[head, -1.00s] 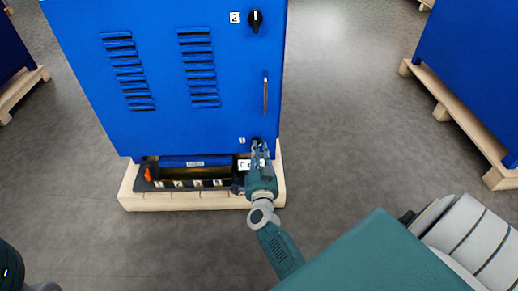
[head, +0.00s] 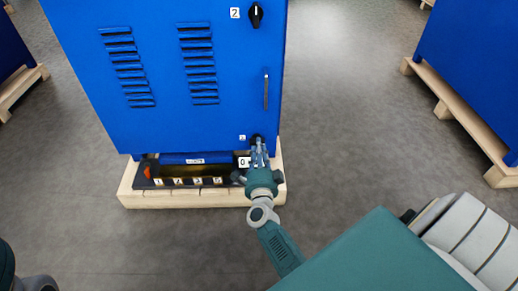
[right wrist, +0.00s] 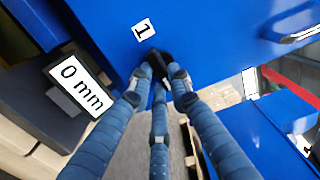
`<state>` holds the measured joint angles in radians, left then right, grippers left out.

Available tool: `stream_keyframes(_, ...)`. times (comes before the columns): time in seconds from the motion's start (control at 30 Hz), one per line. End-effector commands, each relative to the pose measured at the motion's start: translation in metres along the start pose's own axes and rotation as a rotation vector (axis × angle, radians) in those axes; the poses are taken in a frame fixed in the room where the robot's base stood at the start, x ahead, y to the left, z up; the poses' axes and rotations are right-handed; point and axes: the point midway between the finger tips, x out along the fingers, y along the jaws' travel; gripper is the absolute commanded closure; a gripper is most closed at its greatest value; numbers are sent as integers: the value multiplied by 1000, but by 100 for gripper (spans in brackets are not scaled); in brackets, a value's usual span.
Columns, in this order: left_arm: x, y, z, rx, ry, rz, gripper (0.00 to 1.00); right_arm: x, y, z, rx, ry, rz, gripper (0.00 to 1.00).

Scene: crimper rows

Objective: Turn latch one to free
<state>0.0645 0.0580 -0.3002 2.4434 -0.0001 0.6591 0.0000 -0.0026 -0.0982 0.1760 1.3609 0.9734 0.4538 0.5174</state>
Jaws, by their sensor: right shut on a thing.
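Latch one (right wrist: 154,58) is a small black knob at the lower right corner of the blue cabinet door (head: 150,60), beside the label 1 (right wrist: 143,29). My right gripper (right wrist: 160,76) is shut on this knob, its fingers pressed around it from the front. In the head view the right gripper (head: 258,146) covers most of the knob, so its turn angle is hard to tell. Latch two (head: 256,15), a black knob with a white mark pointing about upright, sits near the label 2 (head: 235,13).
The cabinet stands on a pale wooden pallet (head: 150,200). Below the door is a dark tray with numbered tags and a 0 mm label (right wrist: 80,86). A vertical door handle (head: 266,90) is above latch one. Another blue cabinet (head: 475,80) stands right; grey floor is clear between.

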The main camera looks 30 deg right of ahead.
Motion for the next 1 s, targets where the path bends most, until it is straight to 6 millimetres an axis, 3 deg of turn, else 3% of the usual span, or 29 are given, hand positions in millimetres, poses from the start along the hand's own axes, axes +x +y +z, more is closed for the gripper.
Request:
stream_keyframes(0.6,1,0,1,1,5,3,60,0,0,0,45,1,0,100)
stream_keyframes(0.63,1,0,1,1,5,3,60,0,0,0,45,1,0,80)
stream_keyframes(0.73,0,0,1,1,4,3,60,0,0,0,44,1,0,62)
stream_keyframes(1.0,-2,0,2,2,-1,5,60,0,0,0,43,0,1,62)
